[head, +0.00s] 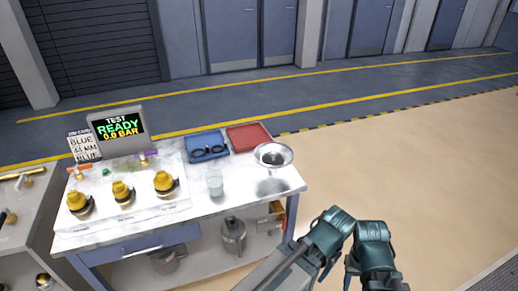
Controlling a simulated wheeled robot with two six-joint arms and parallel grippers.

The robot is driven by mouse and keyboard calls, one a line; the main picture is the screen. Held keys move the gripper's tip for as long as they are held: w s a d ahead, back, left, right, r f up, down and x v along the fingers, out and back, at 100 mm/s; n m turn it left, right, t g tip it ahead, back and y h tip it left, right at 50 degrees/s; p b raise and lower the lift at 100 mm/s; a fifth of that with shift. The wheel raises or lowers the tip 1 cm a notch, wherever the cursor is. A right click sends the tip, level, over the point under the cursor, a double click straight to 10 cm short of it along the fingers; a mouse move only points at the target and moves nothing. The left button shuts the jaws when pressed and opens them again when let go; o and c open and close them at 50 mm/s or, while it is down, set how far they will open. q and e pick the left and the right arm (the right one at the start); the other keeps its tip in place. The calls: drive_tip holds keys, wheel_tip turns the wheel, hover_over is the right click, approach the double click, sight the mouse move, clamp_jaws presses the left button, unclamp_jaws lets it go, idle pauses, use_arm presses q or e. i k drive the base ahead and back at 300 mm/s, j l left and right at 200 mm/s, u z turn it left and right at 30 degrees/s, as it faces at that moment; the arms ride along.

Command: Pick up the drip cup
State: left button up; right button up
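A small clear grey cup (215,184) stands upright on the white worktop, right of the row of yellow-capped fittings. It looks like the drip cup. A metal funnel-shaped vessel (273,155) is near the worktop's right end, with a dark shadow below it; I cannot tell how it is supported. Teal and grey links of my own arm show at the lower right, beside the table's right end and apart from the cup. No gripper fingers show.
The worktop (236,192) also bears a blue tray (193,139) with black rings, a red tray (249,136), a display reading READY 0.0 BAR (119,129) and yellow-capped fittings (122,192). A metal can (233,236) stands on the lower shelf. Floor at right is clear.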

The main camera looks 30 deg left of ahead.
sight(215, 183)
drive_tip(key=u, duration=1.35)
